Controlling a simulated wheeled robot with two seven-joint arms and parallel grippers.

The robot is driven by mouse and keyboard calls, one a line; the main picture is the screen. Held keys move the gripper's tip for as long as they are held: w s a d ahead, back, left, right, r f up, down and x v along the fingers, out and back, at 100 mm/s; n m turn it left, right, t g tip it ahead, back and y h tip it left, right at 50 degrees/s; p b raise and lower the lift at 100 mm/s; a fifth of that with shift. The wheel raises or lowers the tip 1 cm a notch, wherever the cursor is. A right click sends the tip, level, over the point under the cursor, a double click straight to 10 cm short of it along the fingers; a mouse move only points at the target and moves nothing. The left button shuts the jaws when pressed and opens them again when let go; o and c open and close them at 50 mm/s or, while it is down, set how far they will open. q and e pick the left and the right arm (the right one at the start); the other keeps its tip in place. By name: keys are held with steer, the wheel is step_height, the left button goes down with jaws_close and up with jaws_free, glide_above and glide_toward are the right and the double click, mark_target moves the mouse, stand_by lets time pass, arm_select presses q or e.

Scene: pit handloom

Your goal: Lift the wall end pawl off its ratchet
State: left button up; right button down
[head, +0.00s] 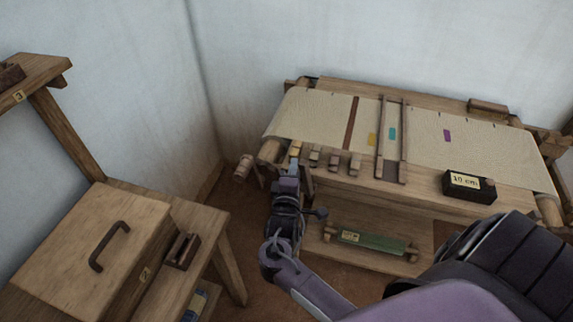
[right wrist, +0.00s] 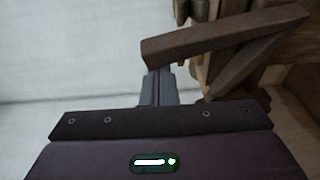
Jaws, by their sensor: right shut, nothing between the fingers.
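My right gripper (head: 293,168) reaches up to the left end of the loom (head: 330,182) in the head view. In the right wrist view my right gripper (right wrist: 158,75) is shut, with nothing between its fingers. Its tips are just under the left end of a dark wooden bar (right wrist: 225,35), which looks like the pawl; I cannot tell whether they touch. The bar slants slightly up to the right and joins a second slanting piece. The ratchet cannot be made out clearly in either view. My left gripper is out of view.
The loom carries pale cloth (head: 315,115) and a black 10 cm box (head: 468,186). A green piece (head: 372,241) lies on the shelf below. A lidded wooden chest (head: 85,245) stands on a bench at left. The white wall (head: 400,40) is close behind the loom.

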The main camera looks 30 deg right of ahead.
steer(key=shift+f, duration=0.1)
stand_by(0.3)
steer(key=shift+s+d+r+m+p, duration=0.45)
steer(key=shift+s+d+m, duration=0.25)
steer(key=shift+m, duration=0.2)
steer(key=shift+s+d+f+m+h, duration=0.3)
steer(key=shift+s+d+m, duration=0.7)
steer(key=shift+s+m, duration=0.3)
steer(key=shift+s+d+f+m+h, duration=0.3)
steer(key=shift+s+d+m, duration=0.75)
steer(key=shift+m, duration=0.3)
steer(key=shift+s+d+f+m+h, duration=0.2)
steer(key=shift+s+d+f+m, duration=0.1)
steer(key=shift+s+d+m, duration=0.85)
steer(key=shift+s+a+f, duration=0.1)
steer(key=shift+s+a, duration=0.05)
